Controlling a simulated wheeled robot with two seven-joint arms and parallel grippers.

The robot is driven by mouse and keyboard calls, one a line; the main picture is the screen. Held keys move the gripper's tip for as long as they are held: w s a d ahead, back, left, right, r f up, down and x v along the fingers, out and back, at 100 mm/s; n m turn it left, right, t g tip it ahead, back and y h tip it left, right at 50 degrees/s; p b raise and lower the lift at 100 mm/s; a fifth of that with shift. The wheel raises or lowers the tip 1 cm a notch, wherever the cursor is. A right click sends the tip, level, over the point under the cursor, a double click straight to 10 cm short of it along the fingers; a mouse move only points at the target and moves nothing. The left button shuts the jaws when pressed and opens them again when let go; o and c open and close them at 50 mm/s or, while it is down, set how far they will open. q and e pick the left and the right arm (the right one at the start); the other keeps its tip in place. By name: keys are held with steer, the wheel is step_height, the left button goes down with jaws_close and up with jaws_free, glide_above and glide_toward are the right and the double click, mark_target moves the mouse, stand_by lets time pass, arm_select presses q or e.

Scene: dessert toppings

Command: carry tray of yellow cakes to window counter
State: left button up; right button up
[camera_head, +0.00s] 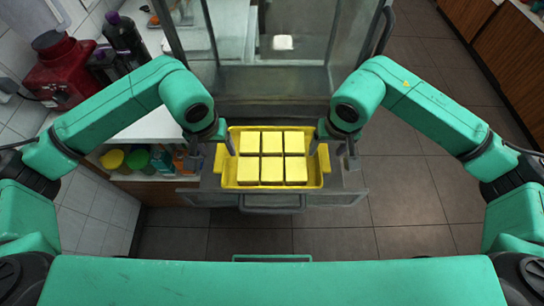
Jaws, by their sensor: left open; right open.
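A yellow tray (272,186) holds several yellow square cakes (272,157) in two rows. It sits on a grey metal surface in front of a glass-sided cabinet, in the middle of the head view. My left gripper (222,146) is open at the tray's left side, by its left handle. My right gripper (320,146) is open at the tray's right side, by its right handle. Whether the fingers touch the handles cannot be told. The window counter cannot be made out for sure.
The glass cabinet (270,70) stands right behind the tray. A white counter (152,124) on the left bears a red machine (62,72) and dark bottles (124,38); jars (112,159) stand on a shelf below. Tiled floor (420,205) is clear at right. Wooden cabinets (510,60) stand far right.

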arm_select(q)
steer(key=shift+w+f, duration=0.2)
steer(key=shift+f, duration=0.45)
steer(key=shift+w+f, duration=0.15)
steer(key=shift+f, duration=0.45)
arm_select(e)
steer(key=shift+w+f, duration=0.2)
steer(key=shift+f, duration=0.45)
steer(key=shift+w+f, duration=0.15)
steer(key=shift+f, duration=0.45)
arm_select(q)
steer(key=shift+s, duration=0.1)
arm_select(e)
steer(key=shift+s, duration=0.1)
arm_select(q)
steer(key=shift+c, duration=0.9)
arm_select(e)
steer(key=shift+c, duration=0.9)
arm_select(q)
jaws_close()
arm_select(e)
jaws_close()
arm_select(q)
steer(key=shift+r, duration=0.1)
arm_select(e)
steer(key=shift+r, duration=0.1)
